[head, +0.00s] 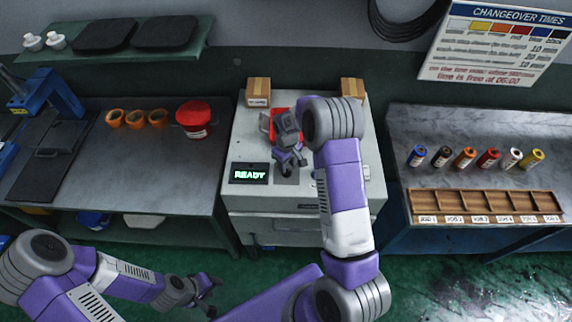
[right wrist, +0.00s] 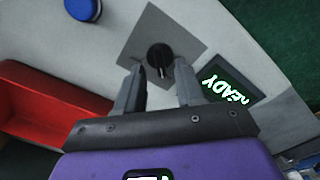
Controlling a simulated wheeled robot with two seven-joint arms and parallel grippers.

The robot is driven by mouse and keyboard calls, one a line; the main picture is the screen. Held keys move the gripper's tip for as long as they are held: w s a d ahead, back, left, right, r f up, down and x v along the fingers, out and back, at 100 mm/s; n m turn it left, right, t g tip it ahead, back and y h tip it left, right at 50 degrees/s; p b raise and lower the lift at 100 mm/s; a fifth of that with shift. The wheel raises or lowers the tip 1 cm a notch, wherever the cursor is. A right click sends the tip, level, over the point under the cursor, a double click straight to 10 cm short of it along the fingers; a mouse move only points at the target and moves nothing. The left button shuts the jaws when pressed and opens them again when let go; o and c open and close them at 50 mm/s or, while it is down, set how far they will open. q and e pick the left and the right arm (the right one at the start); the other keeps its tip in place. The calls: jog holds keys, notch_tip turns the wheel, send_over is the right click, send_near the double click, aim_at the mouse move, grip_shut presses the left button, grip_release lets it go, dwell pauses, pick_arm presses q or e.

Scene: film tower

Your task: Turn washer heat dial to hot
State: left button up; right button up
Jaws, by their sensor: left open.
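The washer (head: 236,140) is a pale machine in the middle of the head view. Its lit display (head: 249,173) reads READY; the display also shows in the right wrist view (right wrist: 228,84). The heat dial (right wrist: 160,56) is a black round knob on a square grey plate (right wrist: 185,35); in the head view my right gripper covers the knob. My right gripper (right wrist: 160,66) is open, with a fingertip on each side of the knob and a gap visible at each side. I cannot tell how deep the tips reach. My left gripper (head: 211,287) is open and empty, low over the floor.
A red tray (right wrist: 45,98) and a blue button (right wrist: 84,8) are near the dial. Two cardboard boxes (head: 258,92) stand at the washer's back. Left bench holds orange rolls (head: 135,118) and a red tub (head: 194,117). Right bench holds several cartridges (head: 465,157) and a wooden rack (head: 485,203).

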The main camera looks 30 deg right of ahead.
notch_tip(320, 180, down, 2)
jog(key=shift+w+f, duration=0.1)
jog(key=shift+w, duration=0.05)
jog(key=shift+f, duration=0.15)
grip_shut()
